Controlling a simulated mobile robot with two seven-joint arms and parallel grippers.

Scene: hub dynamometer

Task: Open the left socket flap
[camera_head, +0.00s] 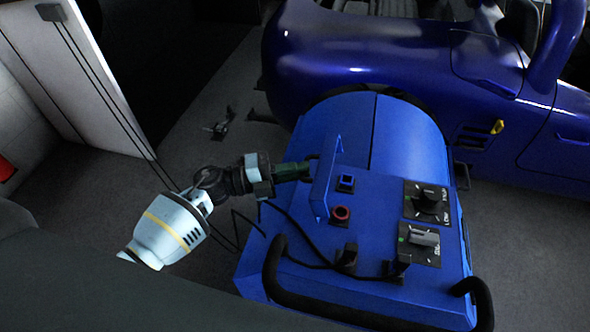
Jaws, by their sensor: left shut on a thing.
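The blue upright plate (326,182), which I take for the left socket flap, stands raised on top of the blue dynamometer unit (300,255). To its right are a blue square fitting (346,183) and a red round fitting (341,213), both uncovered. My left gripper (309,167) reaches in from the left and is shut at the plate's left face, on its upper part. The plate hides part of the fingertips, so the exact grip is hard to see. My right gripper is not in view.
Two black knobs (430,200) (420,238) sit on the panel's right. Two black holders (347,258) (398,268) with a cable and a black handle bar (340,312) are nearer. A blue car (400,60) stands behind. A white panel (75,75) leans at left.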

